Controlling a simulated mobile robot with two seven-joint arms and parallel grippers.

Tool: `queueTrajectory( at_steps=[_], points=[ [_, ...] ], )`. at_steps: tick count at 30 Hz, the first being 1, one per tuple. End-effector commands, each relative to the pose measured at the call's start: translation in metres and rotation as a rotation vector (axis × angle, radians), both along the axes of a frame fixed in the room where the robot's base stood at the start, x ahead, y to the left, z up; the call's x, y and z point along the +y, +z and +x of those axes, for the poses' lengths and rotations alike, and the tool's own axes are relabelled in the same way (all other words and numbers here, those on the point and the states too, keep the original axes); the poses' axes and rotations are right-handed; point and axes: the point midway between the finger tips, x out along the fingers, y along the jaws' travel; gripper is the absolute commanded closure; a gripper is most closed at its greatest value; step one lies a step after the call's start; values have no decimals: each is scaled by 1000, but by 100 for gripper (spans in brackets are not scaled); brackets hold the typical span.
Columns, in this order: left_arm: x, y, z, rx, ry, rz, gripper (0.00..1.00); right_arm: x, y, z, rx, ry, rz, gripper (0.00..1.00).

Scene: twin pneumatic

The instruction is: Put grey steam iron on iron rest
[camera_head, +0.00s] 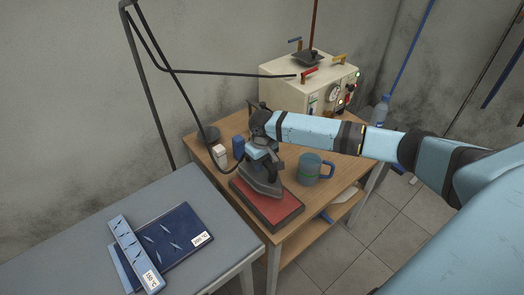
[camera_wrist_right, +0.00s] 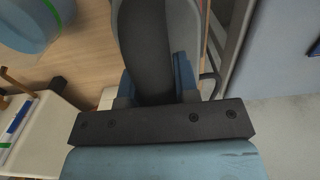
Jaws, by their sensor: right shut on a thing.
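The grey steam iron (camera_head: 262,183) is over the iron rest (camera_head: 284,212), a red pad with a dark rim on the wooden table. The iron's soleplate looks level and at or just above the pad; I cannot tell whether it touches. My right gripper (camera_head: 262,153) is shut on the iron's dark handle, which also shows between the fingers in the right wrist view (camera_wrist_right: 150,50). My arm and gripper hide part of the handle. My left gripper is not in view.
A blue-grey mug (camera_head: 311,169) stands close right of the iron. A blue box (camera_head: 238,147) and a white box (camera_head: 220,155) stand behind left. A cream steam generator (camera_head: 290,87) is at the back.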

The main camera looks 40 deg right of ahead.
Motion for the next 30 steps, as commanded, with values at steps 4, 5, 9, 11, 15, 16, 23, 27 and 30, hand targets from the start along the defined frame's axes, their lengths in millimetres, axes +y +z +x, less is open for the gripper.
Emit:
queueTrajectory(
  at_steps=[4,5,9,11,15,16,23,27,30],
  points=[
    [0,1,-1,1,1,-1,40,0,-4,3,-7,-2,3,100],
    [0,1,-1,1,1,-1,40,0,-5,3,-7,-2,3,100],
    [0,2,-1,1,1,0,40,0,-13,2,-5,-1,1,100],
    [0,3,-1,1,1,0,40,0,-20,1,-3,-1,1,100],
    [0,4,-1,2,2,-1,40,1,-38,2,-4,-1,3,100],
    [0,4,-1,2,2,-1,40,1,-41,2,-4,0,2,100],
    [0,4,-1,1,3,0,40,0,-48,2,-6,0,1,100],
    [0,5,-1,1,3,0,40,0,-48,2,-5,-1,1,100],
    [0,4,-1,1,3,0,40,0,-52,0,0,0,0,62]
  ],
)
